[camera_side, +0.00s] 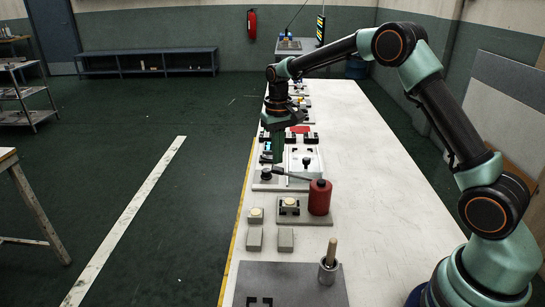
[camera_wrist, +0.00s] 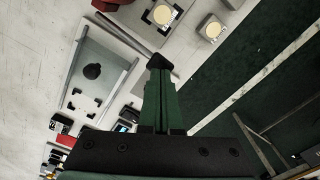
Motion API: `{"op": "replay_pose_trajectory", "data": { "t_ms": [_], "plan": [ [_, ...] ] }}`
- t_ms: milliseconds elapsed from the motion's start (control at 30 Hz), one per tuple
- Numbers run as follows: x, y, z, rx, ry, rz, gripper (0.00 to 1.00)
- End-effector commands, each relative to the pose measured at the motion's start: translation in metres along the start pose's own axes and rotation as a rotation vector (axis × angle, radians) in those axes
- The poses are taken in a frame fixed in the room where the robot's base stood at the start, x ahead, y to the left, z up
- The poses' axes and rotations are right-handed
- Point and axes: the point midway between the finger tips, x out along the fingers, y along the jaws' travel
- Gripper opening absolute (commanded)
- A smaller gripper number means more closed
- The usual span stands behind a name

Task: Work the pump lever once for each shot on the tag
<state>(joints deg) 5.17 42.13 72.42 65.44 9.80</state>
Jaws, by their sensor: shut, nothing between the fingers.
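A red pump bottle (camera_side: 320,198) with a dark cap stands on a grey plate right of my gripper in the side view. Its thin pump lever (camera_side: 292,175) reaches left from the cap toward my fingertips. The lever (camera_wrist: 122,32) also shows in the wrist view, running from the upper left to beside the fingertips. My gripper (camera_side: 277,163) points down, fingers shut and empty, at the lever's far end; I cannot tell whether they touch. In the wrist view the closed fingers (camera_wrist: 159,65) appear in the middle. I cannot make out a readable tag.
A pale tray (camera_side: 305,162) with a black knob lies behind the bottle. Grey blocks (camera_side: 255,215), some with cream discs, stand in front. A metal cup (camera_side: 327,270) with a wooden handle stands on the near grey mat. The bench's right side (camera_side: 380,200) is clear.

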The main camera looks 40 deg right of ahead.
Motion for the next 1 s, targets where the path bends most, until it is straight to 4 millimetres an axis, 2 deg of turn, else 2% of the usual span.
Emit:
{"op": "replay_pose_trajectory", "data": {
  "t_ms": [567,1000],
  "plan": [
    [0.001,0.0,0.0,0.0,0.0,0.0,0.0],
    [0.016,0.0,0.0,0.0,-0.002,0.0,0.0]
  ]
}}
